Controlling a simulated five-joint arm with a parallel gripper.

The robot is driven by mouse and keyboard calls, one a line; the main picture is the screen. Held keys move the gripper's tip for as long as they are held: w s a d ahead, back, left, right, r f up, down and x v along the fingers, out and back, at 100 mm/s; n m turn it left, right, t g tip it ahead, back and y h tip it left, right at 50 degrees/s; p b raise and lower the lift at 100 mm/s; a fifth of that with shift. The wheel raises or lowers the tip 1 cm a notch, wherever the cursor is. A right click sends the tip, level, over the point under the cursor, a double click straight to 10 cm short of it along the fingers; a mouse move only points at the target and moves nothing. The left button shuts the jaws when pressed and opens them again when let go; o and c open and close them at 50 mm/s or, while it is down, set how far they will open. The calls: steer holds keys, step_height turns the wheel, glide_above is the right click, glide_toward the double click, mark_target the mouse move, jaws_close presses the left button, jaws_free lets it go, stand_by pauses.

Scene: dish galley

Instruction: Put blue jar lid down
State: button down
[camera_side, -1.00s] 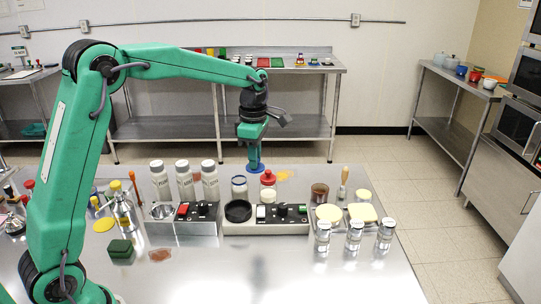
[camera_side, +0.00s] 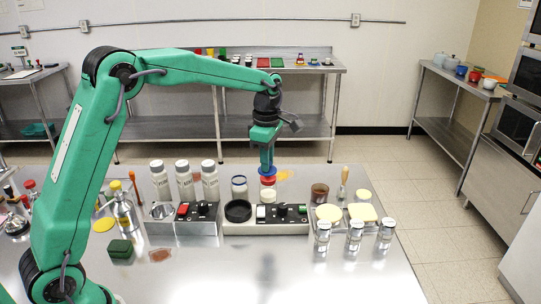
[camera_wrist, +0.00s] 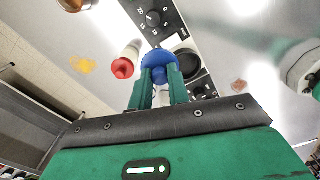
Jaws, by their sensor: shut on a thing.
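My gripper (camera_side: 267,160) is shut on the blue jar lid (camera_side: 268,170) and holds it up above the steel table. In the wrist view the lid (camera_wrist: 160,60) sits between the two fingertips (camera_wrist: 163,82). In the side view the lid overlaps the top of a red cap (camera_side: 268,181). In the wrist view that red cap (camera_wrist: 122,68) is apart, to the left of the lid.
Three white bottles (camera_side: 185,181) stand left of the jar. A black round dish (camera_side: 238,211) and a control box with knobs (camera_side: 283,216) are in front.

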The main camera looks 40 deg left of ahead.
steer(key=w+d+f+m, duration=0.5)
steer(key=w+d+f, duration=0.15)
steer(key=d, duration=0.35)
glide_above(294, 199)
step_height(294, 199, down, 7)
steer(key=shift+d+r, duration=0.1)
steer(key=shift+r, duration=0.05)
steer(key=shift+f, duration=2)
steer(key=shift+f, duration=0.15)
steer(key=c, duration=1.3)
jaws_free()
steer(key=shift+c, duration=0.2)
